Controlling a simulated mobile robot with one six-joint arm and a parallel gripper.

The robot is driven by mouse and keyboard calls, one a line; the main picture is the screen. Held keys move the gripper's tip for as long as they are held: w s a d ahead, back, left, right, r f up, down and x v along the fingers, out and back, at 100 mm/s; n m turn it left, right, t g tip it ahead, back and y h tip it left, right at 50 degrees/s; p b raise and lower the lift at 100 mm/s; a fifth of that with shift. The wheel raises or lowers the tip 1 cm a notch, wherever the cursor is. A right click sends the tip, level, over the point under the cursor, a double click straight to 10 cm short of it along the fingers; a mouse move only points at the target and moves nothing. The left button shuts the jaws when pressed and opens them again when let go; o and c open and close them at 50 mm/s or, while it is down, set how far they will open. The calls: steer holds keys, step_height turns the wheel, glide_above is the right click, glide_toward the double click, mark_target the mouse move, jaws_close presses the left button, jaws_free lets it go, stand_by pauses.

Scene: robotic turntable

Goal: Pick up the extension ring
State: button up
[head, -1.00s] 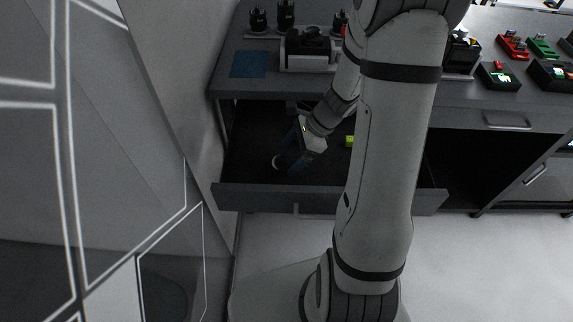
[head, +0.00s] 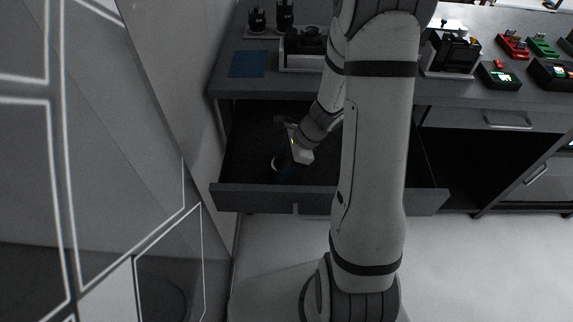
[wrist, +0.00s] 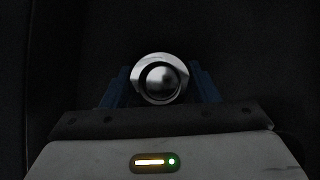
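The extension ring (wrist: 141,83), a silvery ring with a dark inside and a shiny rounded centre, lies in the open drawer. In the wrist view it sits between the tips of the blue fingers of my gripper (wrist: 160,85). The fingers are apart, with narrow dark gaps seeming to show on both sides of the ring. In the head view my gripper (head: 284,164) reaches down into the drawer, and only a small pale edge of the ring (head: 275,164) shows beside the fingers.
The open drawer (head: 330,200) has a raised front edge and side walls around my gripper. The worktop (head: 460,88) above carries a blue mat (head: 248,64), black devices, and red and green parts. A pale wall stands close on the left.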

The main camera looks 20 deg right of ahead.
steer(key=c, duration=0.5)
steer(key=shift+o, duration=0.2)
steer(key=shift+r, duration=0.1)
